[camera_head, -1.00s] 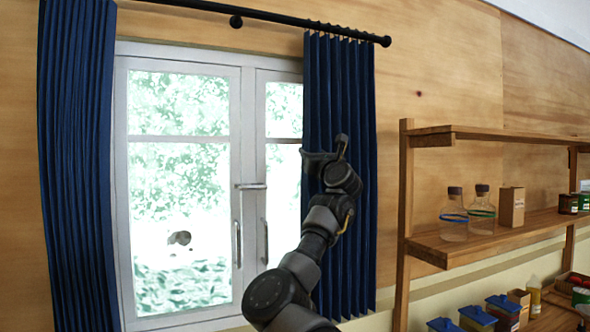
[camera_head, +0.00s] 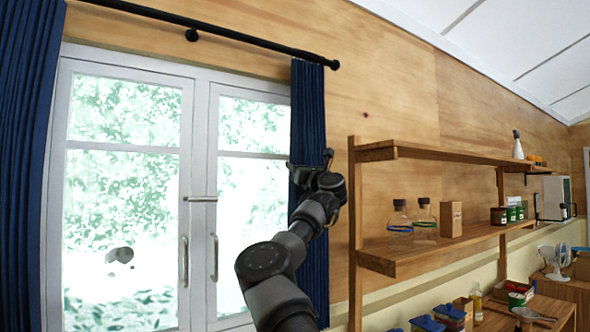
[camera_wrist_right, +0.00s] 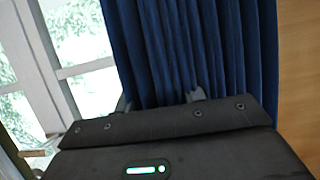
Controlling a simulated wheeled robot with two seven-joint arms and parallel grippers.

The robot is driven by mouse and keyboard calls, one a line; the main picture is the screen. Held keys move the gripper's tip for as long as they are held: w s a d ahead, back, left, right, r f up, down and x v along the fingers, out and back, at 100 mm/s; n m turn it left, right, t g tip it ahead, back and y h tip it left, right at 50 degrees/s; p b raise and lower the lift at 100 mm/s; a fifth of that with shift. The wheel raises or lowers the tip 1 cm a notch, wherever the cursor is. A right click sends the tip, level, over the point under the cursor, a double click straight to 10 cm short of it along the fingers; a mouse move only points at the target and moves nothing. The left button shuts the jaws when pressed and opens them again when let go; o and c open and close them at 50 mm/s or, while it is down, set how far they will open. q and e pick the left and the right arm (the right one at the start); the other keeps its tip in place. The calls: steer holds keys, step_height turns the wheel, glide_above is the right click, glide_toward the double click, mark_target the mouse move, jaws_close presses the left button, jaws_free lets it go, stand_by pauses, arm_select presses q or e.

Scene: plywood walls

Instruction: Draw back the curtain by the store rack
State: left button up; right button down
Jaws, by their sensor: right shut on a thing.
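The right blue curtain (camera_head: 308,110) hangs gathered in a narrow bunch at the right end of the black rod (camera_head: 225,32), beside the store rack (camera_head: 430,245). My right gripper (camera_head: 308,172) is at the curtain about halfway up, shut on its cloth. In the right wrist view the curtain (camera_wrist_right: 200,45) fills the middle, and the tips of my right gripper (camera_wrist_right: 170,98) show at its folds, partly hidden by the gripper body. The left blue curtain (camera_head: 25,130) hangs at the left edge. My left gripper is not in view.
The white-framed window (camera_head: 200,110) has handles near its middle. The rack's wooden upright (camera_head: 355,240) stands close to the right of the curtain and my arm. Its shelves hold glass bottles (camera_head: 424,220), a box (camera_head: 450,218) and jars. Below are blue-lidded containers (camera_head: 428,323).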

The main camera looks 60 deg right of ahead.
steer(key=c, duration=0.8)
jaws_free()
steer(key=shift+a, duration=0.1)
steer(key=shift+c, duration=0.2)
steer(key=b+v, duration=0.6)
steer(key=v, duration=0.4)
steer(key=shift+s+a, duration=0.15)
steer(key=shift+s, duration=0.1)
steer(key=shift+f, duration=0.2)
